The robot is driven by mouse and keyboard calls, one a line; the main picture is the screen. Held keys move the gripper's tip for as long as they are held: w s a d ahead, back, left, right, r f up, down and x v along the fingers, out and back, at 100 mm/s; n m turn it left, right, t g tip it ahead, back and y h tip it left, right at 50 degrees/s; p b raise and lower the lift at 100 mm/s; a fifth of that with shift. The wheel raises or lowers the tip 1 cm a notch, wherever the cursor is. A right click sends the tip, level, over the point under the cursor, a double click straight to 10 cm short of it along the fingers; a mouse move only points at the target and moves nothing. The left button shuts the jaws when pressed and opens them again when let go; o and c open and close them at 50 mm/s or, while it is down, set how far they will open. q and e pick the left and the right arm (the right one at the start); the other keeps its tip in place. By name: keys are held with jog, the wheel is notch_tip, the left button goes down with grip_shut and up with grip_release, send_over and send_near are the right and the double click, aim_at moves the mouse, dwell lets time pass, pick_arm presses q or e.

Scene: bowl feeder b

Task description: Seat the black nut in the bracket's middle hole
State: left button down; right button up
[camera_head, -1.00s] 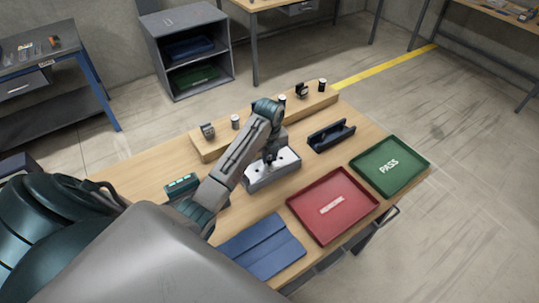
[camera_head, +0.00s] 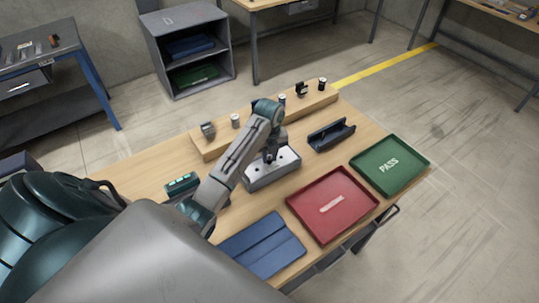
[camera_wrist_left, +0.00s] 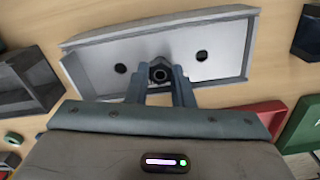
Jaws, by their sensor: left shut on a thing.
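The bracket (camera_head: 262,177) is a light metal piece on the wooden table, below my left gripper (camera_head: 270,155) in the head view. In the left wrist view the bracket (camera_wrist_left: 100,70) shows a dark hole on each side of its middle. The black nut (camera_wrist_left: 160,73) is between the fingertips of my left gripper (camera_wrist_left: 160,76), which is shut on it over the bracket's middle. The nut and fingers hide the middle hole, and I cannot tell whether the nut is in it or just above it. My right gripper is not in view.
A wooden rail (camera_head: 215,148) with several small parts stands behind the bracket. A dark channel-shaped holder (camera_head: 331,135), a red tray (camera_head: 310,199) and a green PASS tray (camera_head: 412,165) lie to the right. A blue mat (camera_head: 262,246) lies in front. A teal device (camera_head: 182,184) stands left.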

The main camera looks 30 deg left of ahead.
pick_arm(q)
jog(key=shift+f, duration=0.6)
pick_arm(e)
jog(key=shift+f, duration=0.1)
pick_arm(q)
jog(key=c, duration=1.3)
grip_release()
jog(key=shift+o, duration=0.6)
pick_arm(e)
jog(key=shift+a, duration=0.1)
pick_arm(q)
jog(key=shift+r, duration=0.15)
